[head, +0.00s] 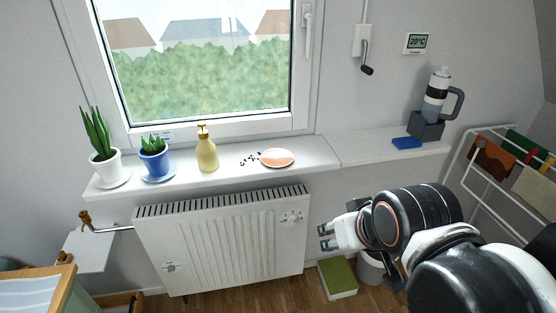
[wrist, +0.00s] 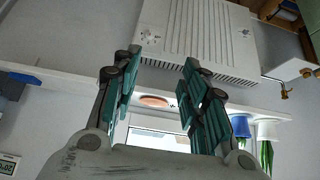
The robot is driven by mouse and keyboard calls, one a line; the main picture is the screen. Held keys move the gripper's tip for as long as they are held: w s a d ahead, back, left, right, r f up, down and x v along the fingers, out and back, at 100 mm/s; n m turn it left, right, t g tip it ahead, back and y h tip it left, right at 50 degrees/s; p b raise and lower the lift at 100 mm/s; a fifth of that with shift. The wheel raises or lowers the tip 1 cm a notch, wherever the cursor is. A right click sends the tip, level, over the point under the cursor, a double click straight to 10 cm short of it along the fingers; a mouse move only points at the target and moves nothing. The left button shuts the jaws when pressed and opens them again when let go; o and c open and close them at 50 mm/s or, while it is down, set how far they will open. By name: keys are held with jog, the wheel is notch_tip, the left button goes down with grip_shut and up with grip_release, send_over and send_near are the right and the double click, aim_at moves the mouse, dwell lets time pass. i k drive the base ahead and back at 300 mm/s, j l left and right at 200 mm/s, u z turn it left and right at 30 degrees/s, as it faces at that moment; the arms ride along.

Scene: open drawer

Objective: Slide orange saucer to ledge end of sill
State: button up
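The orange saucer (head: 277,157) lies flat on the white window sill (head: 225,173), right of the middle of the window. It also shows in the wrist view (wrist: 154,101), between my fingers in the picture but farther off. To its right, past a seam, the white ledge (head: 372,150) carries on along the wall. My gripper (head: 325,237) is in front of and below the sill, right of the radiator and apart from the saucer. In the wrist view my gripper (wrist: 157,70) has its fingers spread, with nothing between them.
Black bits (head: 250,159) lie just left of the saucer. A yellow bottle (head: 206,150) and two potted plants (head: 155,158) stand farther left. The radiator (head: 225,240) is below.

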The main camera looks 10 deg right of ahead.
aim_at(276, 158)
jog(key=i+j+z, duration=0.5)
jog(key=i+j, duration=0.3)
jog(key=i, duration=0.1)
